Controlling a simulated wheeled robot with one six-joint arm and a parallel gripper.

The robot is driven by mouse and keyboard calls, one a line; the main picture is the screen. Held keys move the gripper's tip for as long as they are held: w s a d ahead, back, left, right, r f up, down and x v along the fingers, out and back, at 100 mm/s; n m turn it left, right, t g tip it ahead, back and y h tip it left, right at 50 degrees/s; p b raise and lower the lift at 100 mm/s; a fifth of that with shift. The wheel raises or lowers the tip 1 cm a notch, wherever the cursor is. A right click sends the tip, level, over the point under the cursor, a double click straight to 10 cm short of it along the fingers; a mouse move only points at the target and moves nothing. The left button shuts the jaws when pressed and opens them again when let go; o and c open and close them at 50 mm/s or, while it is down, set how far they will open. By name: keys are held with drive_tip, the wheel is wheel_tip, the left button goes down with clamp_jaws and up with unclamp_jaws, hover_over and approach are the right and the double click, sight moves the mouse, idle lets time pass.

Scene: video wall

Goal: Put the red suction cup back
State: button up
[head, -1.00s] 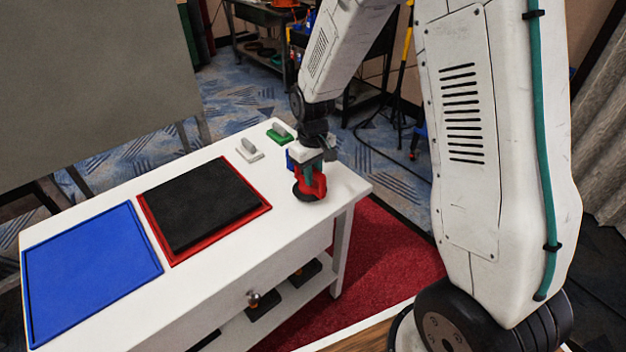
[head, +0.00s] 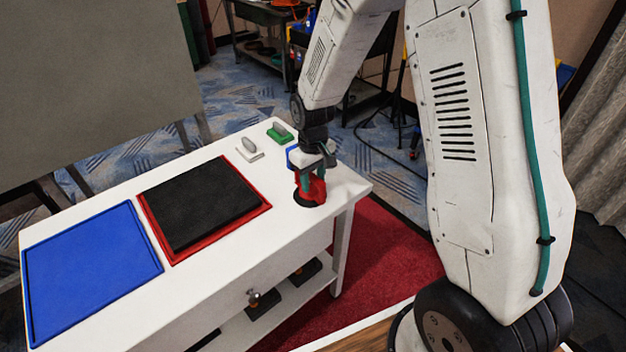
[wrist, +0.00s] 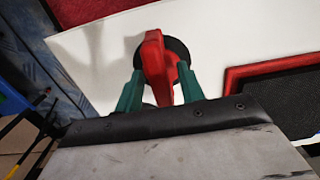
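The red suction cup (head: 318,190) stands on the right end of the white table, its black round base against the tabletop. In the wrist view its red handle (wrist: 154,55) rises in front of the black disc. My gripper (head: 317,182) is above it with its green fingers spread, one on each side of the handle. In the wrist view my gripper (wrist: 161,88) shows small gaps between the fingers and the red handle. The lower part of the handle is partly hidden by my gripper.
The white table (head: 110,195) also holds a grey-handled piece (head: 250,147), a green piece (head: 280,133), a black pad in a red tray (head: 262,210) and a blue tray (head: 90,270). A small blue patch beside my gripper is partly hidden. A grey panel (head: 90,80) stands behind.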

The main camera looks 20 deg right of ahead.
wheel_tip(320, 180, up, 12)
drive_tip(key=s+d+r+m, duration=0.2)
drive_tip(key=s+r, duration=1)
drive_tip(key=s, duration=0.3)
drive_tip(key=s+r+m+t, duration=0.1)
drive_tip(key=s+r, duration=0.1)
drive_tip(key=s, duration=1.2)
drive_tip(key=shift+d+m, duration=0.3)
drive_tip(key=shift+d, duration=0.05)
drive_tip(key=shift+r, duration=0.1)
